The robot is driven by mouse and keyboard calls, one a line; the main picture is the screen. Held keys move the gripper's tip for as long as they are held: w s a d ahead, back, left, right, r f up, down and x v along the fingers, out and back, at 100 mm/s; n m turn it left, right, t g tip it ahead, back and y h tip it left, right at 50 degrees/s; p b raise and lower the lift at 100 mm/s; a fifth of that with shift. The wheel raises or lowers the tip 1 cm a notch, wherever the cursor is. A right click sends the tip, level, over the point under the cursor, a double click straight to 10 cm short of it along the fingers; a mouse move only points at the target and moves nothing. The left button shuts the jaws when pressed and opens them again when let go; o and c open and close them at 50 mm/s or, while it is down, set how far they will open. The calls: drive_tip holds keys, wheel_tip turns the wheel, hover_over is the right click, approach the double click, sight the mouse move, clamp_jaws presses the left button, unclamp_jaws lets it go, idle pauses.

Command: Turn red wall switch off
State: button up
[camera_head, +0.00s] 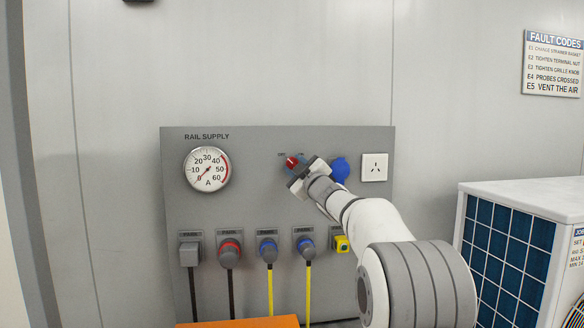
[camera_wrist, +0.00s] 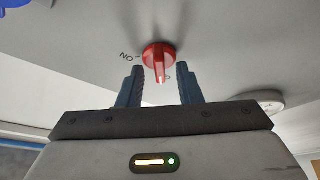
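The red wall switch (camera_head: 291,162) is a rotary knob on the grey rail supply panel (camera_head: 240,215). In the wrist view the red knob (camera_wrist: 159,57) has a pale pointer line, with an "ON" label to its left; another label is partly hidden by the knob. My gripper (camera_head: 297,174) is at the switch in the head view. In the wrist view my gripper (camera_wrist: 160,78) is open, its two blue-grey fingers on either side of the knob's lower part. I cannot tell whether they touch it.
A round ammeter (camera_head: 208,169) is left of the switch. Several plugs with cables line the panel below. A white unit (camera_head: 520,250) stands at right, an orange surface (camera_head: 245,322) below.

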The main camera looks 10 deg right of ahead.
drive_tip(key=b+v, duration=0.2)
drive_tip(key=v, duration=0.5)
drive_tip(key=shift+s+f, duration=0.15)
drive_tip(key=shift+s, duration=0.2)
drive_tip(key=shift+d, duration=0.1)
drive_tip(key=s+a+f+m+g+h+p, duration=0.1)
drive_tip(key=s+f+m+g, duration=0.3)
drive_tip(key=s+f, duration=0.6)
drive_tip(key=s+a+f+m+g+h+p, duration=0.1)
drive_tip(key=s+f+g, duration=0.6)
drive_tip(key=s, duration=1.1)
drive_tip(key=s+a+f+m+g+h+p, duration=0.1)
drive_tip(key=s+f+m+g+h, duration=0.3)
drive_tip(key=s+f, duration=0.9)
drive_tip(key=s+m+g+p, duration=0.1)
drive_tip(key=m+g, duration=0.1)
drive_tip(key=m, duration=0.2)
drive_tip(key=shift+s+a+f+p, duration=0.2)
drive_tip(key=shift+a+f+p, duration=0.1)
drive_tip(key=shift+p, duration=0.1)
drive_tip(key=shift+o, duration=0.5)
drive_tip(key=shift+d, duration=0.1)
